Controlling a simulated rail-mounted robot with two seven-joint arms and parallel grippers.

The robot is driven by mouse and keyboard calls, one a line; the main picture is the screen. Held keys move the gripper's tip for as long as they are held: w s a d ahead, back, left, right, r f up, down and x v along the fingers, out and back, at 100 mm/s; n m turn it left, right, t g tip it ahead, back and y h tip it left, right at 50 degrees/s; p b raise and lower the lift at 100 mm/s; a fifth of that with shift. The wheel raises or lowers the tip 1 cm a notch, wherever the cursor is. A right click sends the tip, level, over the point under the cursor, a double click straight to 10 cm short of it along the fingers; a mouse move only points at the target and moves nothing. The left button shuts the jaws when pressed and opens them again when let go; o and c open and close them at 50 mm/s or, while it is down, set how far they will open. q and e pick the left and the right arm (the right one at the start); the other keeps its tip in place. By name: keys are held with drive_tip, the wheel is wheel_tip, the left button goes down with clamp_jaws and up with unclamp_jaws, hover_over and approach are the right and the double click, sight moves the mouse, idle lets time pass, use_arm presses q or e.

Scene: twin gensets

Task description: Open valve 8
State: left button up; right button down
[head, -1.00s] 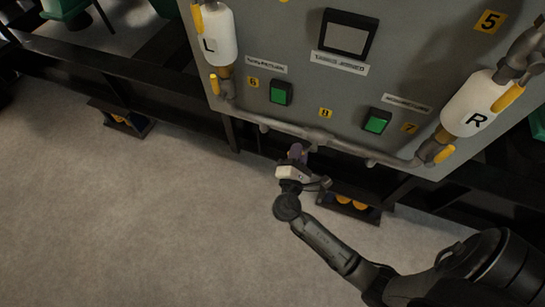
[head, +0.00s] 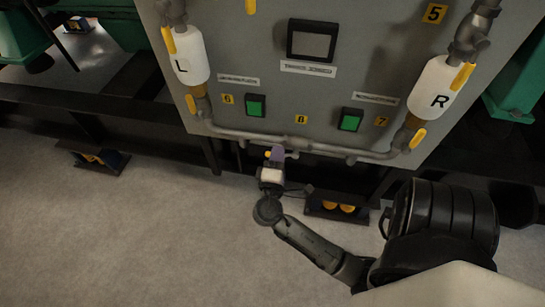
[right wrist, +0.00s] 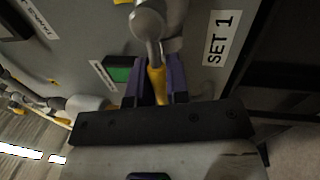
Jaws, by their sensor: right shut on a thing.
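The label 8 (head: 301,119) is on the grey panel, above the middle of the lower pipe (head: 265,137). My right gripper (head: 276,153) is just below that pipe, a little left of the label. In the right wrist view its two purple fingers (right wrist: 156,80) are shut on a yellow valve handle (right wrist: 157,86), which hangs from a grey pipe fitting (right wrist: 148,24). In the head view the gripper hides most of this handle and its valve. My left gripper is not in view.
White tanks L (head: 191,57) and R (head: 437,88) stand at the panel's sides. Green buttons (head: 256,105) and (head: 351,119) sit above the pipe. A dark frame and a bin with yellow things (head: 337,207) are below.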

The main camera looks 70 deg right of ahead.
idle(0.5)
drive_tip(key=c, duration=1.1)
unclamp_jaws()
drive_tip(key=shift+p+v, duration=1.45)
drive_tip(key=shift+v, duration=4.6)
drive_tip(key=shift+d, duration=0.1)
